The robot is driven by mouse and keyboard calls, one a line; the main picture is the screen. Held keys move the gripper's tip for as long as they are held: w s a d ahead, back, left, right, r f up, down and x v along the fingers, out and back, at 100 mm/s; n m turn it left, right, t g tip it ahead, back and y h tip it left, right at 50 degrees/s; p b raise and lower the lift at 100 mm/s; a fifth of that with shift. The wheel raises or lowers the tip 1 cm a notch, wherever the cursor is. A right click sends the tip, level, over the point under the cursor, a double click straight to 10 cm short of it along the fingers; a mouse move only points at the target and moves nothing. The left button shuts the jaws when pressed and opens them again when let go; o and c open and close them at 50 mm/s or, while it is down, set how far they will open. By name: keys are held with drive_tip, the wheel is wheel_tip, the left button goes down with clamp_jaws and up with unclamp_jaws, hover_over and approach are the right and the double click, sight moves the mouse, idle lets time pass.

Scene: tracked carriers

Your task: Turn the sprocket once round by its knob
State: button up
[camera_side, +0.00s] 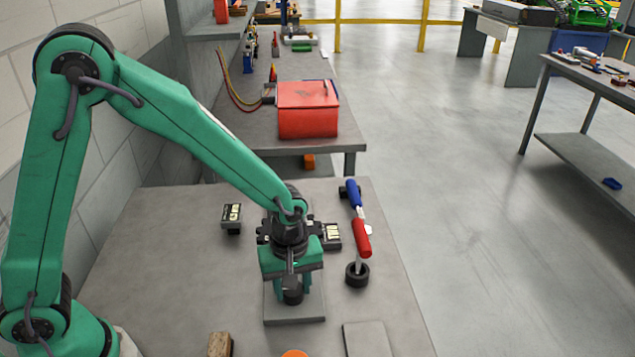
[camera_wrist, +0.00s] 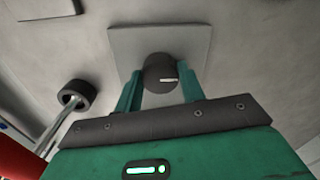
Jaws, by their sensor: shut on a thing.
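A black round knob (camera_wrist: 160,72) with a short pale mark stands over a square grey plate (camera_wrist: 196,42) in the wrist view. My gripper (camera_wrist: 162,88) is shut on this knob, with one green finger on each side of it. In the side view my gripper (camera_side: 291,288) points down over the same grey plate (camera_side: 296,316), and the dark knob (camera_side: 292,297) shows low between the fingers. I cannot make out any sprocket teeth. My fingers and wrist hide part of the knob.
A red-and-blue handled tool (camera_side: 361,238) with a black round foot (camera_side: 357,275) is close on the right. A labelled block (camera_side: 231,214) stands left and another (camera_side: 331,236) right. A wooden block (camera_side: 220,344) and a grey slab (camera_side: 367,340) lie in front.

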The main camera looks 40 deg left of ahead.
drive_tip(key=o, duration=1)
drive_tip(key=shift+r, duration=0.1)
drive_tip(key=shift+r, duration=3.8)
drive_tip(key=shift+r, duration=0.1)
